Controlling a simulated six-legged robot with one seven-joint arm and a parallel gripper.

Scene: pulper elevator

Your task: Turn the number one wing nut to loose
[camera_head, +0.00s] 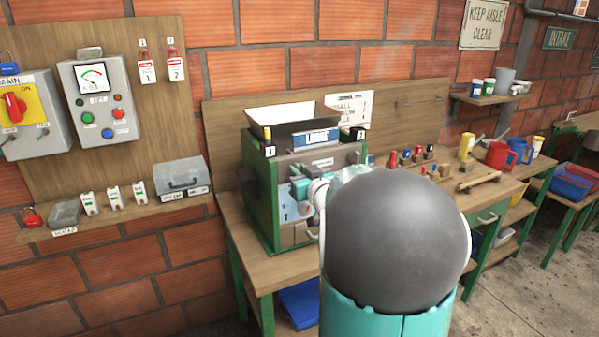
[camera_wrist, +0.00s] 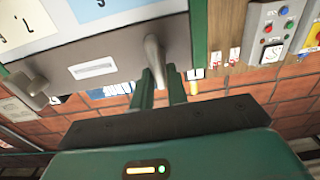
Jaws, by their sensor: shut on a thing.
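The green and grey pulper (camera_head: 310,170) stands on the workbench, with a small "1" tag at its left top corner. In the wrist view, which is upside down, a grey wing nut (camera_wrist: 153,48) sticks out of the grey front panel near its edge. It is on the side towards the control boxes, which matches the "1" side. My gripper (camera_wrist: 161,78) is shut on this wing nut, its two green fingers on either side of the tip. A second grey wing nut (camera_wrist: 28,88) is apart from it.
A wall board with a yellow-and-red main switch (camera_head: 17,105) and a grey button box (camera_head: 98,105) is at the left. Small blocks, a yellow cup (camera_head: 466,146) and red mug (camera_head: 497,155) stand on the bench to the right. My arm hides part of the bench.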

